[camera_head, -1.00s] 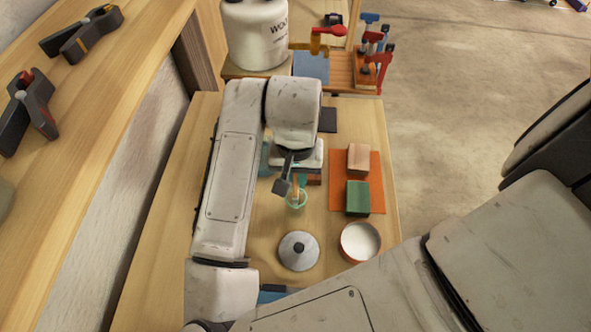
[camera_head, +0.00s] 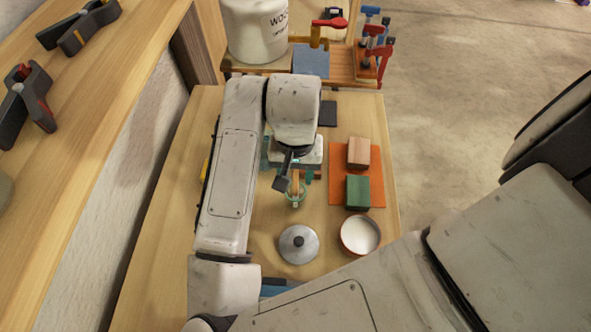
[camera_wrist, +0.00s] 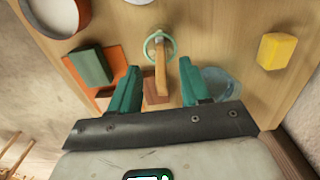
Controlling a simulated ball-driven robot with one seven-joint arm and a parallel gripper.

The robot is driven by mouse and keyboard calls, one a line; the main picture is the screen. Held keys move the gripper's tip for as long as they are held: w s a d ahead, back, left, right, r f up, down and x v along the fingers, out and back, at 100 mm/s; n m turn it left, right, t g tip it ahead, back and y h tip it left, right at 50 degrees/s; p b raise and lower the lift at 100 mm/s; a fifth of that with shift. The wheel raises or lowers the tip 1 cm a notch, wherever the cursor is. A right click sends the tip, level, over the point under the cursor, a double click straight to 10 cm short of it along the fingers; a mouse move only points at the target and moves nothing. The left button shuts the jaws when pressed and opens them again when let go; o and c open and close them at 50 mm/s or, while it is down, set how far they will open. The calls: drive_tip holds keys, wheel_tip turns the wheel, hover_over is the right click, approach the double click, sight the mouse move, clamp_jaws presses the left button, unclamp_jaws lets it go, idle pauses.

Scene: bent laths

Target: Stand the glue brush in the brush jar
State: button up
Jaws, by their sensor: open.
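The glue brush (camera_wrist: 161,70) has a pale wooden handle, and its lower end is inside the round rim of the small green-tinted clear jar (camera_wrist: 160,42). In the head view the brush (camera_head: 296,184) rises from the jar (camera_head: 295,202), partly hidden by my arm. It looks roughly upright, perhaps slightly tilted; its bristles are not clear. My gripper (camera_wrist: 159,67) is open, with one teal finger on each side of the handle and a visible gap on both sides. It also shows in the head view (camera_head: 290,174), over the jar's far side.
An orange mat (camera_head: 375,190) with a pink-brown block (camera_head: 358,152) and a green block (camera_head: 357,192) lies right. A white-filled bowl (camera_head: 360,235) and a grey knobbed lid (camera_head: 298,245) stand nearer. A bluish clear vessel (camera_wrist: 218,82) and a yellow block (camera_wrist: 277,51) show in the wrist view.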

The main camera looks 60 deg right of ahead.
wheel_tip(320, 180, up, 10)
drive_tip(key=shift+w+f+p, duration=0.1)
drive_tip(key=shift+f+p, duration=0.15)
drive_tip(key=shift+p, duration=0.15)
drive_tip(key=shift+r, duration=0.65)
idle(0.6)
